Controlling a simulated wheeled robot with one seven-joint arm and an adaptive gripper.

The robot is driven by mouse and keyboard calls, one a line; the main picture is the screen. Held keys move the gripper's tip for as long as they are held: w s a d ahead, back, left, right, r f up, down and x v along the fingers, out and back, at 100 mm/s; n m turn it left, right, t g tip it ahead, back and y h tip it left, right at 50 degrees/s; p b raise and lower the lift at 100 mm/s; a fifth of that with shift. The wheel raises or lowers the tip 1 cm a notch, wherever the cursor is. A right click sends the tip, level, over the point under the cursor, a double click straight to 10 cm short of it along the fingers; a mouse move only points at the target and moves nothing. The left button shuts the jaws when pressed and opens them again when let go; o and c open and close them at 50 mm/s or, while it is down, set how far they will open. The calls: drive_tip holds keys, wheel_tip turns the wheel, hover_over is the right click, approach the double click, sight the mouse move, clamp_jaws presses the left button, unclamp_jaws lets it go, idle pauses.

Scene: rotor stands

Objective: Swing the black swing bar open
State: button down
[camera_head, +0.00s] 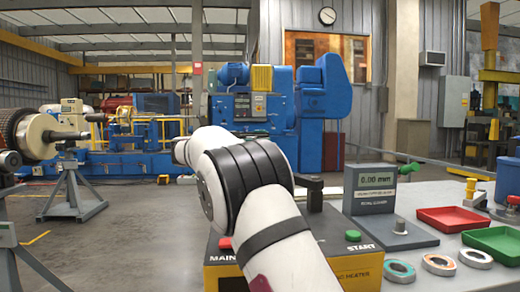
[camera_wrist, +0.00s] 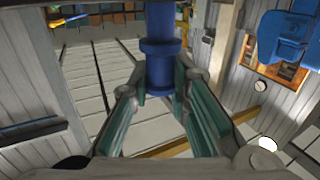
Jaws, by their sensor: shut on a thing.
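A short black upright part with a wider flat top (camera_head: 311,190) stands on the yellow and dark heater box (camera_head: 357,238) in the head view. It may belong to the black swing bar; my white arm covers much of the box, and I cannot make out the whole bar. In the wrist view my gripper (camera_wrist: 161,82) is closed around a blue flanged cylinder (camera_wrist: 160,62), which sits between its teal pads. I cannot tell whether this cylinder is part of the bar. My gripper is hidden in the head view.
A grey unit with a display (camera_head: 376,195), a red tray (camera_head: 451,219), a green tray (camera_head: 493,243) and several rings (camera_head: 439,264) occupy the bench at right. A blue machine (camera_head: 262,110) stands behind. Open floor (camera_head: 120,225) lies at left, beside a grey rotor stand (camera_head: 75,190).

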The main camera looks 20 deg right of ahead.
drive_tip(key=shift+d, duration=0.1)
idle(0.3)
drive_tip(key=c, duration=1.5)
unclamp_jaws()
drive_tip(key=a, duration=0.4)
drive_tip(key=s+a, duration=0.1)
drive_tip(key=a, duration=0.7)
drive_tip(key=shift+s, duration=0.2)
drive_tip(key=shift+s, duration=0.1)
